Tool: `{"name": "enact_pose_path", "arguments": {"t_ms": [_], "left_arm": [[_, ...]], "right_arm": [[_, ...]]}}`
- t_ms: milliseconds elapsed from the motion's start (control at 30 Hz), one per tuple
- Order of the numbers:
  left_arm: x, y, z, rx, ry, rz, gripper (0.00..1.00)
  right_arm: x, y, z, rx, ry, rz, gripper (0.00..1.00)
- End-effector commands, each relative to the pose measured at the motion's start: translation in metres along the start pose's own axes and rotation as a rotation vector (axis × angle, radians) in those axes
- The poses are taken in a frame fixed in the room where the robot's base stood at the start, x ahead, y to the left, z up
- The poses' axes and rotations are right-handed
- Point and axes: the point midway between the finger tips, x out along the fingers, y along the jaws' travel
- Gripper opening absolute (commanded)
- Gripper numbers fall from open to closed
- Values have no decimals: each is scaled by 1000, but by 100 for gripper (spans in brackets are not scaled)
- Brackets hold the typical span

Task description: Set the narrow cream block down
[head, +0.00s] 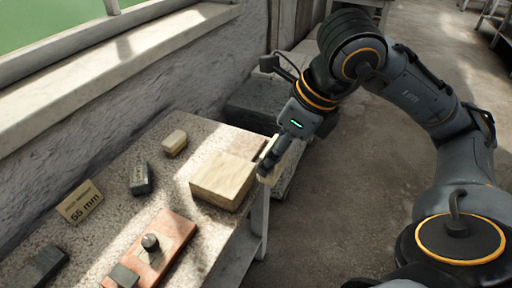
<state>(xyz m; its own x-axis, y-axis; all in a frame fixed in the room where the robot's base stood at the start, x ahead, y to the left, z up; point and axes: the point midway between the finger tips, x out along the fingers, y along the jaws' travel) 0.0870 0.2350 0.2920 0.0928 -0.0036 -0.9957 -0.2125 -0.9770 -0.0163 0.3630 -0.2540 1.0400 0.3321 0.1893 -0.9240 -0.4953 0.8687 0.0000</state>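A narrow cream block (267,148) shows at my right gripper (268,166), partly hidden behind the dark fingers. The gripper appears shut on it, at the right edge of the table (120,180). The block is close beside the right side of a larger pale wooden block (222,179); I cannot tell whether they touch or whether the narrow block rests on the table. My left gripper is not in view.
A small cream block (174,142), a dark block (141,178) and a "55 mm" card (80,202) are on the table. An orange-brown board (172,238) with a dark knob (150,242) lies nearer. Another dark block (40,266) is at lower left.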

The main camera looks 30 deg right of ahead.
Motion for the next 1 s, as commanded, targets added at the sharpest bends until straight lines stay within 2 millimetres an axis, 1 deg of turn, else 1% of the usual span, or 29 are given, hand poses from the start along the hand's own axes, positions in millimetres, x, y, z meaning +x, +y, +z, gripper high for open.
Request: {"name": "enact_pose_path", "arguments": {"t_ms": [67, 133, 233, 267, 367, 400, 467, 500, 567, 600, 667, 700, 800, 900, 1000], "left_arm": [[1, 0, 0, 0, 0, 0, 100], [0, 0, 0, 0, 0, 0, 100], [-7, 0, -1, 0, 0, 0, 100], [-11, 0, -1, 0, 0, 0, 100], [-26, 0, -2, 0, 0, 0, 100], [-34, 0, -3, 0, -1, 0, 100], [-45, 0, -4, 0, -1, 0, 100], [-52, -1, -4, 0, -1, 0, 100], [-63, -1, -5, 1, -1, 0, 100], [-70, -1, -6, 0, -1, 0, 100], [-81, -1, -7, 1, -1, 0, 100], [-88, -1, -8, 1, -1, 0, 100], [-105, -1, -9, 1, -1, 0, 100], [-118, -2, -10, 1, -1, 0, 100], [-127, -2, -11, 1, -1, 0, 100]], "right_arm": [[-6, 2, -4, 2, -3, -2, 21], [-11, 2, -4, 6, -4, -3, 21], [-15, -1, 6, 19, -4, -5, 21], [-16, -4, 13, 29, -5, -8, 21], [-16, -22, 43, 77, -3, -25, 21], [-14, -31, 56, 103, -1, -35, 21], [-8, -48, 76, 148, 2, -54, 21], [-1, -60, 88, 177, 4, -67, 21], [11, -78, 104, 224, 6, -86, 21], [20, -91, 112, 254, 8, -99, 21], [36, -110, 123, 299, 9, -118, 21], [48, -122, 128, 328, 10, -130, 21], [78, -149, 134, 391, 10, -159, 21], [107, -171, 133, 436, 8, -179, 21], [130, -185, 128, 464, 6, -192, 21]]}}
